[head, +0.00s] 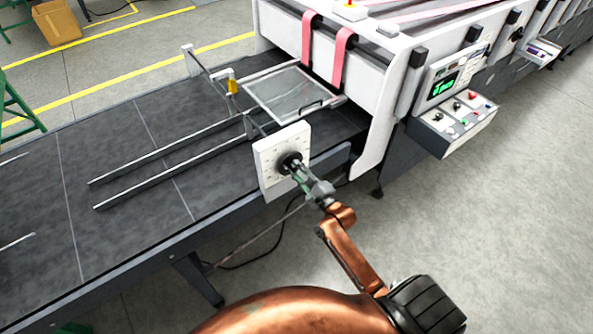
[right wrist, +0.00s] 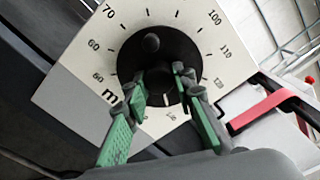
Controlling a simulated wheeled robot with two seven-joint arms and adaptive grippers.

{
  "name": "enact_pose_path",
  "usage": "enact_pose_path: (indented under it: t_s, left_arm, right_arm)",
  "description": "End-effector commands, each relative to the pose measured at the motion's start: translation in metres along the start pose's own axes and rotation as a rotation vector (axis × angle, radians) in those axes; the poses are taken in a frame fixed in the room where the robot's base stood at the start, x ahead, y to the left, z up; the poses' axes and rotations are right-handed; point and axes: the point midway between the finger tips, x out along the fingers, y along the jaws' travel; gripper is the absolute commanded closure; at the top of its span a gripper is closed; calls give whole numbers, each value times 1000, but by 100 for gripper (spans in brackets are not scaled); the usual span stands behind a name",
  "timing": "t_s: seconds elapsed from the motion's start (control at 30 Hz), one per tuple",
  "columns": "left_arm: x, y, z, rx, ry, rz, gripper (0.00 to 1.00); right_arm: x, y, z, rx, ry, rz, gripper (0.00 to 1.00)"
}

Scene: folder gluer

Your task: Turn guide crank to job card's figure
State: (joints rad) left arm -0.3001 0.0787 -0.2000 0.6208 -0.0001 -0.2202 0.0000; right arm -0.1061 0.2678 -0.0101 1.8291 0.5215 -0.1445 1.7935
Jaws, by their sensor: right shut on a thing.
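The guide crank (head: 289,160) is a round black knob on a white dial plate (head: 269,150) at the table's near edge. In the right wrist view the black crank (right wrist: 130,58) sits inside a ring of printed numbers, with 70, 100 and 110 readable on the dial plate (right wrist: 190,28). My right gripper (head: 301,177) is at the crank's front. In the right wrist view its green-padded fingers (right wrist: 162,86) are shut on the crank, hiding part of it. I cannot make out a job card. My left gripper is out of view.
A dark feed table (head: 100,230) with metal guide rails (head: 165,165) runs left. A clear framed plate (head: 290,95) lies behind the dial. The white machine body (head: 375,125) and a control panel (head: 455,120) stand right. Open floor (head: 520,210) lies at the right.

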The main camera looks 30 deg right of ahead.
Motion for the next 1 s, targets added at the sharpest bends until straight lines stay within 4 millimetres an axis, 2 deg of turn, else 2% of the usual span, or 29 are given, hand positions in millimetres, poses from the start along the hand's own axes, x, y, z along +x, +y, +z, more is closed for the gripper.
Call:
enact_pose_path:
  t_s: [0.2, 0.57, 1.0]
  left_arm:
    - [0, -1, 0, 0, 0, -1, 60]
    - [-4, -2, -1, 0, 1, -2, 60]
    - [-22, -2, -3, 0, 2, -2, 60]
  right_arm:
    - [0, 0, 0, 0, 0, 1, 100]
    - [0, 0, 0, -69, 0, 3, 100]
    - [0, -1, 1, -423, 0, 5, 100]
